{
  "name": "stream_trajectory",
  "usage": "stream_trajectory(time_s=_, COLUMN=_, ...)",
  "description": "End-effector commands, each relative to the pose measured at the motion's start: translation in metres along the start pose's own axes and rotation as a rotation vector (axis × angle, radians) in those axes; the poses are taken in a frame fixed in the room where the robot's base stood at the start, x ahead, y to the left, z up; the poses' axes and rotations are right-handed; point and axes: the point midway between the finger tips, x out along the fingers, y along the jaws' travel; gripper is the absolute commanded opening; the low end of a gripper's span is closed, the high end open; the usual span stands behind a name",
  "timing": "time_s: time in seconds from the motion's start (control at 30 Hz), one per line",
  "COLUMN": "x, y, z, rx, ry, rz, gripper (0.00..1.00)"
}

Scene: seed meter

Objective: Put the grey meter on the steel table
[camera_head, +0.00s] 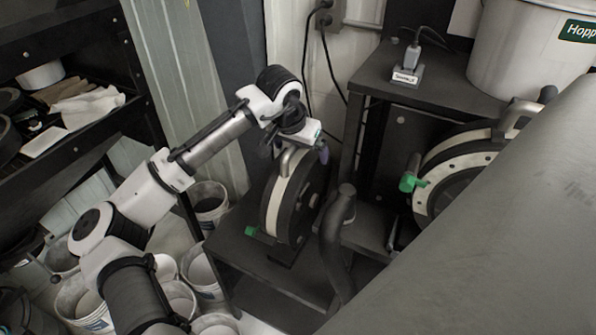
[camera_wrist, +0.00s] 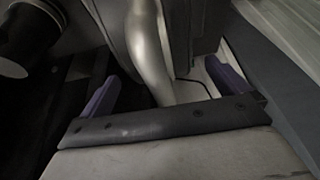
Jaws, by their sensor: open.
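A round grey meter (camera_head: 279,200) with a black body and a green tab stands upright on a low dark steel table (camera_head: 240,262) in the head view. A curved metal handle rises from its top. My gripper (camera_head: 312,150) is at that handle, at the top of the meter. In the wrist view, the open purple fingers (camera_wrist: 165,86) lie on either side of the pale metal handle (camera_wrist: 148,48), with gaps visible. The fingertips' contact with the handle cannot be made out.
A second round meter (camera_head: 432,188) with a green knob is on the dark stand (camera_head: 376,140) to the right. A white hopper (camera_head: 520,50) stands above it. A large grey surface (camera_head: 500,240) fills the lower right. Several buckets (camera_head: 205,270) and a shelf (camera_head: 75,140) are on the left.

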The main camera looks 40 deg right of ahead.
Motion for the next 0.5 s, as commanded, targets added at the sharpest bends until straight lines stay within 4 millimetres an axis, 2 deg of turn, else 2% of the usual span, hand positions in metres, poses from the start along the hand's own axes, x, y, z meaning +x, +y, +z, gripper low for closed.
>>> stream_trajectory(time_s=0.27, x=0.0037, y=0.0000, z=0.0001, rx=0.000, ry=0.001, rz=0.000, gripper=0.99)
stream_trajectory(time_s=0.5, x=0.0033, y=0.0001, z=0.0001, rx=0.000, ry=0.001, rz=0.000, gripper=0.67)
